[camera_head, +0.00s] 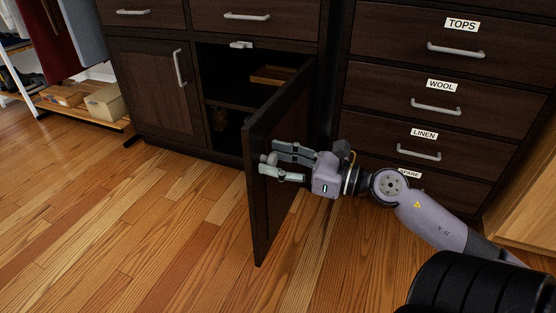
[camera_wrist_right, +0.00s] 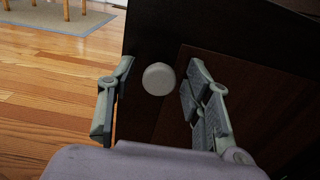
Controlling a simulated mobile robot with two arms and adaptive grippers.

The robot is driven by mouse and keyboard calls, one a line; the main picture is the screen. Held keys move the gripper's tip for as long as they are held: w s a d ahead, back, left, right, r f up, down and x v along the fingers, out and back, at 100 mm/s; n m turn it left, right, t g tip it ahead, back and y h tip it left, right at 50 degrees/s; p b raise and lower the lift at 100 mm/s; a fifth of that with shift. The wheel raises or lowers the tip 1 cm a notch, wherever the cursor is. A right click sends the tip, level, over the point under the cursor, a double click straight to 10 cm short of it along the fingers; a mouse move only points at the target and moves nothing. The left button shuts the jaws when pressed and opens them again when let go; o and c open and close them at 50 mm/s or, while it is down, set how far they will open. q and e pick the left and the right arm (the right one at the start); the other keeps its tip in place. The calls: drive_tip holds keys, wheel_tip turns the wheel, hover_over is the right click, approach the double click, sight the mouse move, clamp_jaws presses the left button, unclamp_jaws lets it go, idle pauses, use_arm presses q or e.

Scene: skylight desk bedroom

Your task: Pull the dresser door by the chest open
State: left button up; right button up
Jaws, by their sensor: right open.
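The dark brown dresser door (camera_head: 262,215) is swung well out from its cabinet, hinged on the right, so the dark compartment (camera_head: 222,72) behind it shows. Its panelled outer face also fills the right of the wrist view (camera_wrist_right: 160,35). A pale round knob (camera_wrist_right: 158,79) sits on that face near the free edge. My right gripper (camera_head: 274,164) is at the outer face, near the free edge. Its fingers are open, with the knob between them in the wrist view and a gap on each side. My left gripper is out of view.
The drawer chest (camera_head: 385,125) with labelled drawers stands right of the door. A closed door (camera_head: 150,85) with a bar handle is left of the opening. Boxes (camera_head: 105,104) sit on a low rack at far left. The wooden floor (camera_head: 130,225) in front is clear.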

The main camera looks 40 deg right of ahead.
drive_tip(key=v, duration=1.2)
idle(0.5)
